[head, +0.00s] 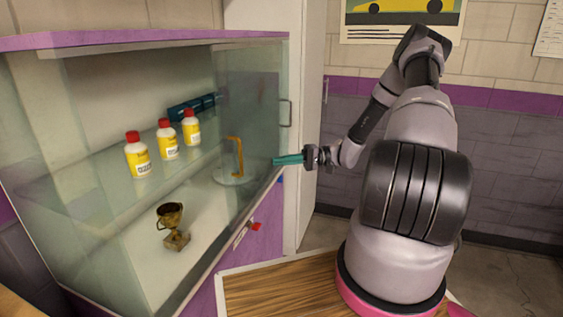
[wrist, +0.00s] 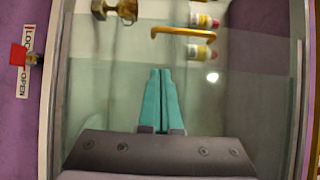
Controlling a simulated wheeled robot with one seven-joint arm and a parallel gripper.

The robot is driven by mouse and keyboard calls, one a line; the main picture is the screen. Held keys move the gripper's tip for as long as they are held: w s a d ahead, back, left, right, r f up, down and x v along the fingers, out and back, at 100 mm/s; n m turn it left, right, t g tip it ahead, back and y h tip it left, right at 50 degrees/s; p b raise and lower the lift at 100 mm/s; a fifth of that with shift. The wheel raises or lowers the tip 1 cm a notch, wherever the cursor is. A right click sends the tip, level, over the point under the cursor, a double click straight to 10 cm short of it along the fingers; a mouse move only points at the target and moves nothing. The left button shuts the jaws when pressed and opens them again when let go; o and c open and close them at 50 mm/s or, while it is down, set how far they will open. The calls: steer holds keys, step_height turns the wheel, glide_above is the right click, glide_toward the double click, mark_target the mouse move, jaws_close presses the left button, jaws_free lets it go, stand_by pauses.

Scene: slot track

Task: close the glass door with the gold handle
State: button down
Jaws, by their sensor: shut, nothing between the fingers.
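The glass door (head: 205,215) forms the front of a display cabinet with a purple top. Its gold handle (head: 238,157) is an upright bar; in the wrist view the handle (wrist: 183,32) lies crosswise above my fingers. My gripper (head: 276,160) has teal fingers pressed together and empty, at the right part of the cabinet front, right of the gold handle. In the wrist view the gripper (wrist: 160,73) points toward the handle with a gap between them. I cannot tell whether the fingertips touch the glass or how far the door stands open.
Inside stand several white-and-yellow bottles (head: 139,158) with red caps on a glass shelf, and a gold trophy (head: 172,222) below. A red lock knob (head: 256,227) is on the purple base. A grey handle (head: 290,113) is near the right edge. A wooden surface (head: 285,287) lies in front.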

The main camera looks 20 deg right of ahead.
steer(key=s+a, duration=0.2)
steer(key=a, duration=0.7)
steer(key=shift+s+a, duration=0.2)
steer(key=shift+s, duration=0.1)
